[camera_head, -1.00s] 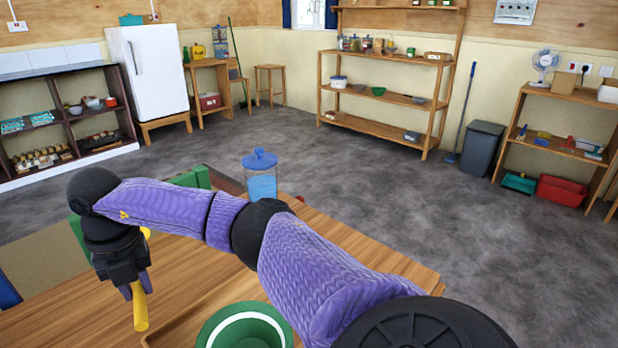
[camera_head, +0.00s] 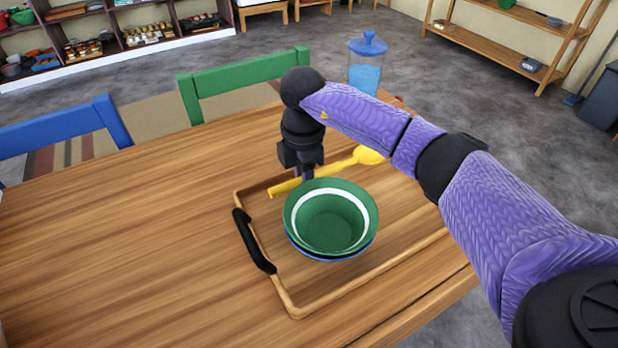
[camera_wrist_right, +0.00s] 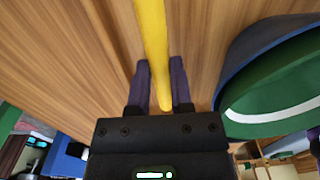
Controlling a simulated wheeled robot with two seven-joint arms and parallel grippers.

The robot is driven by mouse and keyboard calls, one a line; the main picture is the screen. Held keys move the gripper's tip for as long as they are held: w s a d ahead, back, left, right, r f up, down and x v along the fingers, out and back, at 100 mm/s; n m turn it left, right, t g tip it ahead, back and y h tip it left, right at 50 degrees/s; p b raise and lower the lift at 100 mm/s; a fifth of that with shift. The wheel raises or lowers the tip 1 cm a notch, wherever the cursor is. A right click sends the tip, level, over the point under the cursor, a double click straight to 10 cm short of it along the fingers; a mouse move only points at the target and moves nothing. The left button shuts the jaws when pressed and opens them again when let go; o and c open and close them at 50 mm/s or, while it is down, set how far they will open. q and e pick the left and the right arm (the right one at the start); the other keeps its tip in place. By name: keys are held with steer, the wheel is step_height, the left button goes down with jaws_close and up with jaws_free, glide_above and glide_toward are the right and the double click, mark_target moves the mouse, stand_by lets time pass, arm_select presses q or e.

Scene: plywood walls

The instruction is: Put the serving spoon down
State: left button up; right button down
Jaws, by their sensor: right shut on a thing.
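The yellow serving spoon (camera_head: 335,168) is over the wooden tray (camera_head: 297,308), behind the green bowl, with its bowl end toward the right. My right gripper (camera_head: 305,176) is shut on its handle. In the right wrist view the yellow handle (camera_wrist_right: 152,40) runs between the two purple fingers of the right gripper (camera_wrist_right: 158,85). I cannot tell whether the spoon touches the tray. My left gripper is not in view.
A green bowl (camera_head: 330,222) with a white band sits on a blue-rimmed dish on the tray. The tray has a black handle (camera_head: 253,240). The table (camera_head: 110,250) is clear to the left. A blue-lidded jar (camera_head: 367,62) stands at the back. Green (camera_head: 245,75) and blue (camera_head: 60,130) chairs stand behind.

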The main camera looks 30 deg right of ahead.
step_height(320, 180, down, 2)
steer(key=shift+f, duration=0.1)
steer(key=shift+r, duration=0.3)
steer(key=shift+f, duration=0.15)
steer(key=c, duration=0.5)
jaws_free()
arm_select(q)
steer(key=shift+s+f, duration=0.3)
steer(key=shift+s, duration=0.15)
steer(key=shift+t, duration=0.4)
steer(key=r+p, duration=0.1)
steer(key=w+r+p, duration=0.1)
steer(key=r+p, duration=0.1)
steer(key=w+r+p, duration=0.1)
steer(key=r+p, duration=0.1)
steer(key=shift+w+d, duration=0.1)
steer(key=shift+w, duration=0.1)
arm_select(e)
step_height(320, 180, up, 12)
steer(key=shift+r, duration=0.2)
